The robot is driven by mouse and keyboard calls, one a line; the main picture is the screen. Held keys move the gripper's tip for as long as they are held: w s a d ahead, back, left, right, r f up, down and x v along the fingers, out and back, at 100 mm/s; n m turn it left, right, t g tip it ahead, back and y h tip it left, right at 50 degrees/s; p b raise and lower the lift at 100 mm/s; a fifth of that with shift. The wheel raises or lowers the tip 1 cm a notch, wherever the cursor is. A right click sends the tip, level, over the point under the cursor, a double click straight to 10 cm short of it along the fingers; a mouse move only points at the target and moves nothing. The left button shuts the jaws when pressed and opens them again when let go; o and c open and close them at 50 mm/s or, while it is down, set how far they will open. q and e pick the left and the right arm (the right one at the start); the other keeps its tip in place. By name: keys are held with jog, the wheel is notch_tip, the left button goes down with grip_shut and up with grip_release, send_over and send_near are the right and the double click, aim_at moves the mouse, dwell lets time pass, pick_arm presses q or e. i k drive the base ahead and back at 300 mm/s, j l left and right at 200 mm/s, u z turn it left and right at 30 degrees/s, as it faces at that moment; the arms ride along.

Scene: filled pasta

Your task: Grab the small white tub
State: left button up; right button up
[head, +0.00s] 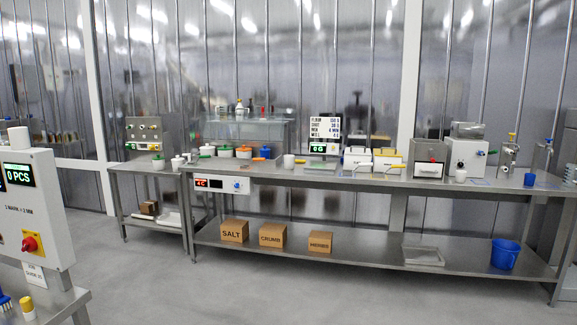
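A small white tub-like container (289,161) stands on the long steel bench, just left of the scale showing 0 G. Another small white container (461,175) stands farther right, in front of a white machine. At this distance I cannot tell for certain which is the tub. Neither of my grippers is in view.
The long steel bench (378,181) also bears several lidded pots, yellow-topped white boxes and machines. Boxes marked SALT (234,231), CRUMB and HERBS and a blue bucket (505,254) sit on its lower shelf. A control cabinet (35,210) stands near left. The middle floor is clear.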

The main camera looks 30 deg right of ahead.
aim_at(290, 160)
jog(key=i+l+z, duration=0.25)
jog(key=i+l, duration=0.15)
jog(key=i+l+z, duration=0.5)
jog(key=i, duration=0.4)
jog(key=i+l+z, duration=0.25)
jog(key=i, duration=0.25)
jog(key=i+z, duration=0.25)
jog(key=i, duration=0.25)
